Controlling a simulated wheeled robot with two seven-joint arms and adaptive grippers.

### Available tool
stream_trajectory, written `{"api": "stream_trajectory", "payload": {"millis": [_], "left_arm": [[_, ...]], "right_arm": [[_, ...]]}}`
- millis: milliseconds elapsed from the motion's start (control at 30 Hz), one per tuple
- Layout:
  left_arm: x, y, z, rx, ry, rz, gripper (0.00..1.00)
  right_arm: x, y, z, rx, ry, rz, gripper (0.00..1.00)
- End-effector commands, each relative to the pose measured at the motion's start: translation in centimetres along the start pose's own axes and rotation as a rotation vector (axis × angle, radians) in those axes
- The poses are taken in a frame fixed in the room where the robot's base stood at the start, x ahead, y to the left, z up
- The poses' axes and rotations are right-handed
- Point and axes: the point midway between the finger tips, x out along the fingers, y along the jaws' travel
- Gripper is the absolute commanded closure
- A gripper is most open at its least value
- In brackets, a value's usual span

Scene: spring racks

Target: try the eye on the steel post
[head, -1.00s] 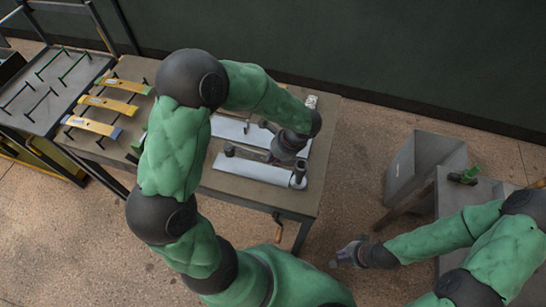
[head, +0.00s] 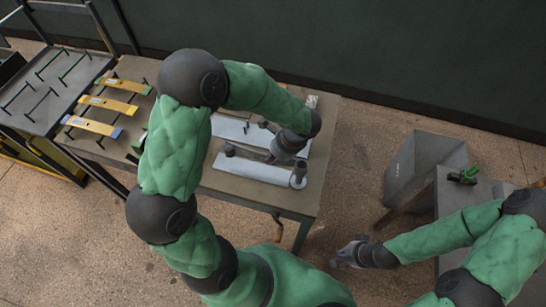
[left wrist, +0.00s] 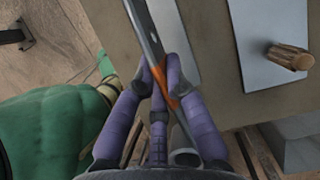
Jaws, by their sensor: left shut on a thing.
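My left gripper (head: 278,156) is over the right part of the table. In the left wrist view its purple fingers (left wrist: 158,90) are shut on a grey steel bar (left wrist: 149,40) with an orange band and a round, hollow eye (left wrist: 186,158) at its near end. In the head view the bar cannot be made out clearly.
In the left wrist view a wooden post (left wrist: 290,57) stands on a pale plate (left wrist: 272,75). Several coloured strips, such as a yellow one (head: 108,104), rest at the table's left. A grey bin (head: 418,165) and a side table stand right. Bare floor lies between.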

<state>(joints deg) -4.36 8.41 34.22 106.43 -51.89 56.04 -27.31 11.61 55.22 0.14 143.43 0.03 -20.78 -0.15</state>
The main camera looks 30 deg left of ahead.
Motion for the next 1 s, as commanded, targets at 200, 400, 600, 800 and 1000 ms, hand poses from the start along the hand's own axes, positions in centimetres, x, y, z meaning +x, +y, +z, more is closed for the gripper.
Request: {"api": "stream_trajectory", "payload": {"millis": [200, 400, 600, 800, 1000], "left_arm": [[0.2, -0.1, -0.1, -0.002, 0.0, -0.003, 1.0], [0.6, -0.1, -0.2, -0.002, 0.0, -0.003, 1.0], [0.9, -0.1, -0.4, -0.002, 0.0, -0.003, 1.0], [1.2, -0.1, -0.5, -0.002, 0.0, -0.003, 1.0], [1.6, -0.1, -0.6, -0.002, 0.0, -0.003, 1.0]], "right_arm": [[0.2, 0.1, 0.0, 0.0, 0.0, 0.0, 1.0], [0.5, 0.2, 0.0, 0.0, 0.0, 0.0, 1.0], [0.8, 0.3, 0.0, 0.0, 0.0, 0.0, 1.0], [1.0, 0.4, 0.0, 0.0, 0.0, 0.0, 1.0], [1.3, 0.5, 0.0, 0.0, 0.0, 0.0, 1.0]]}}
